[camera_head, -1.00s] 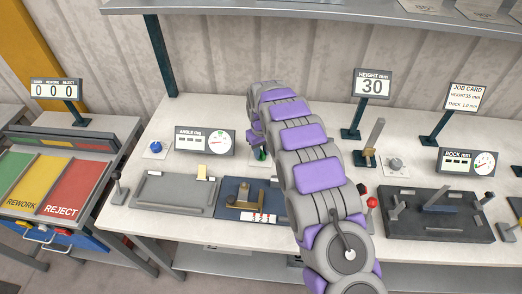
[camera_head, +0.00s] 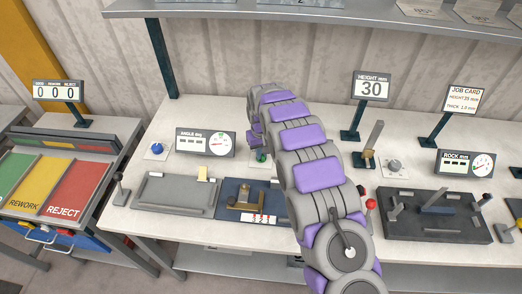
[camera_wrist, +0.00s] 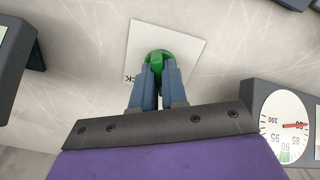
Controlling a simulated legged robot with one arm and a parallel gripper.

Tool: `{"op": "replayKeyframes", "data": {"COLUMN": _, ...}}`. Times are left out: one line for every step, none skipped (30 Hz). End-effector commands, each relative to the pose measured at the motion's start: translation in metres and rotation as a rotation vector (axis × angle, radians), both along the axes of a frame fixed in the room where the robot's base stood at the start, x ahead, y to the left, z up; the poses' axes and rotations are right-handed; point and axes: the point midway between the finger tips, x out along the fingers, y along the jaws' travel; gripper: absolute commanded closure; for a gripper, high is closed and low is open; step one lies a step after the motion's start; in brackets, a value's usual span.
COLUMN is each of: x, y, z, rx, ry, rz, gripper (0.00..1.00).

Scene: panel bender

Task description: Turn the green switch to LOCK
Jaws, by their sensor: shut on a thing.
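The green switch (camera_wrist: 159,60) sits on a white label plate (camera_wrist: 185,45) on the bench top. In the wrist view my gripper (camera_wrist: 158,72) is shut on the switch's knob, with a blue-grey finger on each side.
The angle display with its dial (camera_head: 205,142) stands left of my arm, and a blue knob (camera_head: 156,148) is further left. The height display (camera_head: 370,87), a lever (camera_head: 372,145) and a grey knob (camera_head: 394,165) stand to the right. A shelf runs above.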

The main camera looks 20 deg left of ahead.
Motion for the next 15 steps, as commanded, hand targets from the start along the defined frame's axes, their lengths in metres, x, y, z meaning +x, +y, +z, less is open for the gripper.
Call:
{"op": "replayKeyframes", "data": {"x": -0.0006, "y": -0.0002, "z": 0.0021, "rx": -0.001, "ry": 0.002, "rz": -0.036, "gripper": 1.0}}
{"op": "replayKeyframes", "data": {"x": -0.0006, "y": -0.0001, "z": 0.0022, "rx": -0.001, "ry": 0.001, "rz": -0.061, "gripper": 1.0}}
{"op": "replayKeyframes", "data": {"x": -0.0006, "y": 0.0001, "z": 0.0023, "rx": -0.001, "ry": 0.001, "rz": -0.096, "gripper": 1.0}}
{"op": "replayKeyframes", "data": {"x": -0.0005, "y": 0.0002, "z": 0.0024, "rx": -0.001, "ry": 0.001, "rz": -0.123, "gripper": 1.0}}
{"op": "replayKeyframes", "data": {"x": -0.0006, "y": 0.0003, "z": 0.0023, "rx": -0.001, "ry": 0.001, "rz": -0.151, "gripper": 1.0}}
{"op": "replayKeyframes", "data": {"x": -0.0005, "y": 0.0005, "z": 0.0023, "rx": -0.001, "ry": 0.001, "rz": -0.189, "gripper": 1.0}}
{"op": "replayKeyframes", "data": {"x": -0.0006, "y": 0.0006, "z": 0.0022, "rx": 0.001, "ry": 0.0, "rz": -0.218, "gripper": 1.0}}
{"op": "replayKeyframes", "data": {"x": -0.0006, "y": 0.0008, "z": 0.0021, "rx": 0.001, "ry": 0.0, "rz": -0.247, "gripper": 1.0}}
{"op": "replayKeyframes", "data": {"x": -0.0006, "y": 0.0009, "z": 0.002, "rx": 0.001, "ry": 0.0, "rz": -0.285, "gripper": 1.0}}
{"op": "replayKeyframes", "data": {"x": -0.0007, "y": 0.001, "z": 0.0018, "rx": 0.001, "ry": 0.0, "rz": -0.314, "gripper": 1.0}}
{"op": "replayKeyframes", "data": {"x": -0.0007, "y": 0.0012, "z": 0.0017, "rx": 0.001, "ry": 0.0, "rz": -0.342, "gripper": 1.0}}
{"op": "replayKeyframes", "data": {"x": -0.0008, "y": 0.0013, "z": 0.0014, "rx": 0.0, "ry": 0.0, "rz": -0.38, "gripper": 1.0}}
{"op": "replayKeyframes", "data": {"x": -0.0009, "y": 0.0015, "z": 0.0013, "rx": 0.0, "ry": 0.0, "rz": -0.409, "gripper": 1.0}}
{"op": "replayKeyframes", "data": {"x": -0.001, "y": 0.0015, "z": 0.0011, "rx": 0.0, "ry": 0.001, "rz": -0.437, "gripper": 1.0}}
{"op": "replayKeyframes", "data": {"x": -0.0011, "y": 0.0017, "z": 0.0009, "rx": 0.0, "ry": 0.001, "rz": -0.475, "gripper": 1.0}}
